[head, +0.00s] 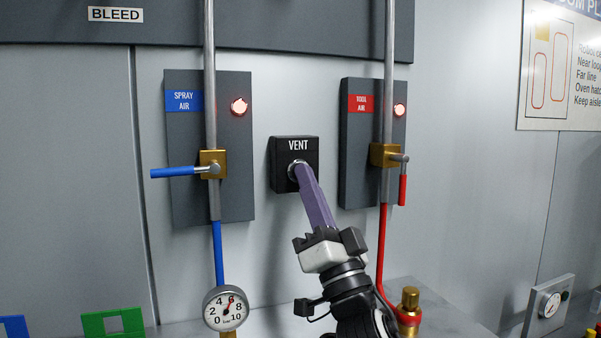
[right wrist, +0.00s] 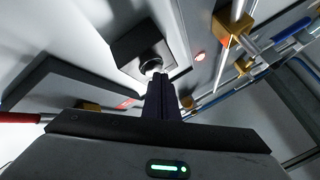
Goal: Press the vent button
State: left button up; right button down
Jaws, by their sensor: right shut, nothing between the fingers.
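The vent button sits in a black box labelled VENT (head: 279,164) on the grey wall, between the two valve panels. A silver ring (head: 292,174) shows around the button; the button face is hidden behind my fingertips. My right gripper (head: 302,170) is shut and empty, its purple fingers reaching up to the button from below right. The tips look to be at or against the button; I cannot tell whether it is pushed in. In the right wrist view the shut fingers (right wrist: 157,80) end at the round button of the black box (right wrist: 130,46). My left gripper is not in view.
The SPRAY AIR panel (head: 239,135) is on the left, with a lit red lamp and a sideways blue handle (head: 172,172). The TOOL AIR panel (head: 357,140) is on the right, with a lit lamp and a downward red handle (head: 403,189). A gauge (head: 226,308) stands below left.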

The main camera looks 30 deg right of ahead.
jog(key=shift+w, duration=0.15)
dwell(0.5)
jog(key=shift+s+a, duration=0.1)
jog(key=shift+s, duration=0.65)
jog(key=shift+s+a+p, duration=0.15)
jog(key=shift+s+a, duration=0.05)
jog(key=shift+s, duration=0.6)
jog(key=shift+s+a+p, duration=0.2)
jog(key=shift+s, duration=0.65)
jog(key=shift+s+a+p, duration=0.15)
jog(key=shift+s+a, duration=0.05)
jog(key=shift+s, duration=0.6)
jog(key=shift+f, duration=0.1)
